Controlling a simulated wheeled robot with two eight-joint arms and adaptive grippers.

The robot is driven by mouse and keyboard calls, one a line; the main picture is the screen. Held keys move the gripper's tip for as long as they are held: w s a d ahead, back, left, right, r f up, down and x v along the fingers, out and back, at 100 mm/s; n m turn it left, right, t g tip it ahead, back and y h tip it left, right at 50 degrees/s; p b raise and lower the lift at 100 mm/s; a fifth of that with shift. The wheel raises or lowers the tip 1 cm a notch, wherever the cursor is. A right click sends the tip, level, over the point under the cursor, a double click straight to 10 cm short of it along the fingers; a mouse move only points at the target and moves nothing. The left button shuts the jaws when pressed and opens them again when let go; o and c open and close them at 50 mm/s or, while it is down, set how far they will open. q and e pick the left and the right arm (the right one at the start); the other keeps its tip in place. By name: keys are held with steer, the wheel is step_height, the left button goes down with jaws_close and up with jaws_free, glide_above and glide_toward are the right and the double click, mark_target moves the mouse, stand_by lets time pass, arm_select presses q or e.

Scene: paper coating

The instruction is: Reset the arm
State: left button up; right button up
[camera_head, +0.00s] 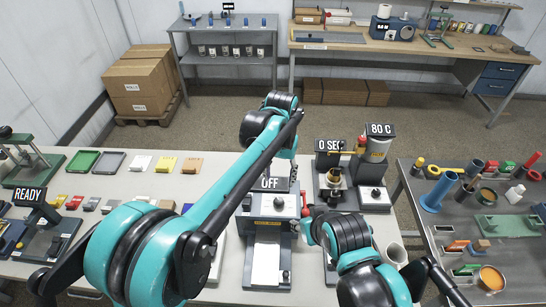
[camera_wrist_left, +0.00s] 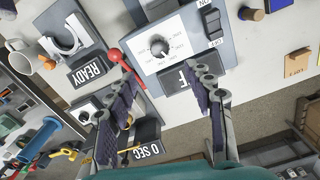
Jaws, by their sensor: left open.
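My left arm (camera_head: 230,190) rises from the lower left in the head view and reaches over the middle of the front table. Its gripper (camera_head: 293,172) points down near the device with the OFF sign (camera_head: 269,183) and is small and partly hidden there. In the left wrist view the two dark ribbed fingers of this gripper (camera_wrist_left: 165,95) stand wide apart with nothing between them. They are over the device with the round dial (camera_wrist_left: 158,47). My right arm (camera_head: 345,250) is folded at the bottom; its gripper does not show clearly.
A red-knobbed lever (camera_wrist_left: 115,55) stands beside the dial device, close to the left finger. Devices with 0 SEC (camera_head: 328,145) and 80 C (camera_head: 380,130) signs stand right of the arm. The READY device (camera_head: 48,240) is left. A cluttered grey table (camera_head: 440,215) is at right.

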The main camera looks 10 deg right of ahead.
arm_select(q)
steer(key=s+a+n+t+h+b, duration=0.1)
steer(key=s+a+t+b, duration=0.15)
steer(key=a, duration=0.65)
steer(key=s+a+n+t+b, duration=0.1)
steer(key=s+a+n+b, duration=0.2)
steer(key=a, duration=0.6)
steer(key=s+a+f+n+t+y+b, duration=0.1)
steer(key=s+a+f+n+t+b, duration=0.1)
steer(key=s+a+f+b, duration=0.4)
steer(key=s+a+f+t, duration=0.1)
steer(key=s+a+f, duration=0.4)
steer(key=a, duration=0.4)
steer(key=shift+s+f+t+b, duration=0.3)
steer(key=shift+f+t+b, duration=0.05)
